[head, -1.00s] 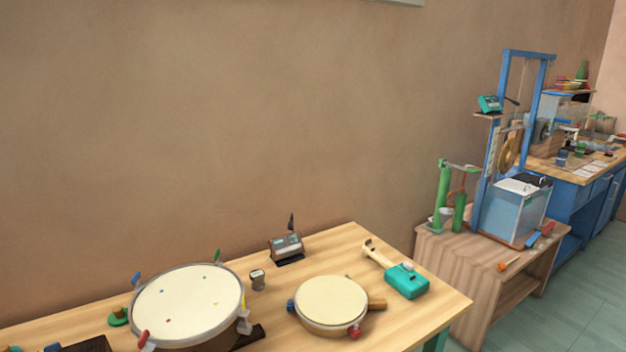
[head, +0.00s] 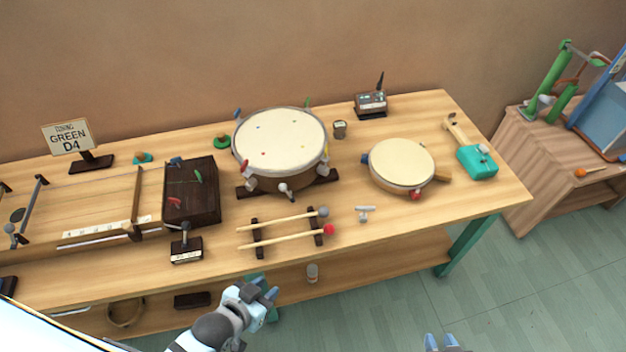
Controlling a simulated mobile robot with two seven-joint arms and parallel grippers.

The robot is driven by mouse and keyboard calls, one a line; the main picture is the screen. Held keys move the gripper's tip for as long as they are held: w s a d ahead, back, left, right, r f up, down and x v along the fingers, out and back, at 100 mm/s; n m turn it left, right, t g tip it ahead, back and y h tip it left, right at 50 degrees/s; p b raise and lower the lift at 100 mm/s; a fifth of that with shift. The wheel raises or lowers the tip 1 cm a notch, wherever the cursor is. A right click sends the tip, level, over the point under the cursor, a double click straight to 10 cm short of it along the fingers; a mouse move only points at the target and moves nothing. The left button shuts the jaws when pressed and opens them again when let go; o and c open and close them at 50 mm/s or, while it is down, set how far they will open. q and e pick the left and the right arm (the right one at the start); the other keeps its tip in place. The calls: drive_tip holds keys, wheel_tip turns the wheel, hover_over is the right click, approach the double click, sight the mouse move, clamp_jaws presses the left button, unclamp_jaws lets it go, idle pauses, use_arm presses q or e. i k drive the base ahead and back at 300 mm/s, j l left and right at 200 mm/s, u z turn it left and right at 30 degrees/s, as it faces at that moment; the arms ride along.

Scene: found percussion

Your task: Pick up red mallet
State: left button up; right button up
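The red mallet (head: 285,238) has a pale wooden stick and a round red head at its right end. It lies across a dark two-bar rest on the table. A similar mallet with a grey head (head: 284,221) lies behind it on the same rest. My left gripper (head: 267,289) is below and in front of the mallets in the picture, apart from them and empty, its fingers looking spread. My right gripper (head: 441,341) shows only its fingertips at the bottom edge, spread apart and empty, well right of the mallets.
A large drum (head: 279,141) stands behind the mallets, and a smaller drum (head: 402,165) is to the right. A small grey T-shaped piece (head: 365,213) lies right of the red head. A dark box (head: 192,192) and a labelled block (head: 187,249) stand left. The table's front edge is clear before the mallets.

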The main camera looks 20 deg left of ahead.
sight(329, 229)
drive_tip(key=i+l+u, duration=0.1)
drive_tip(key=l+u, duration=1)
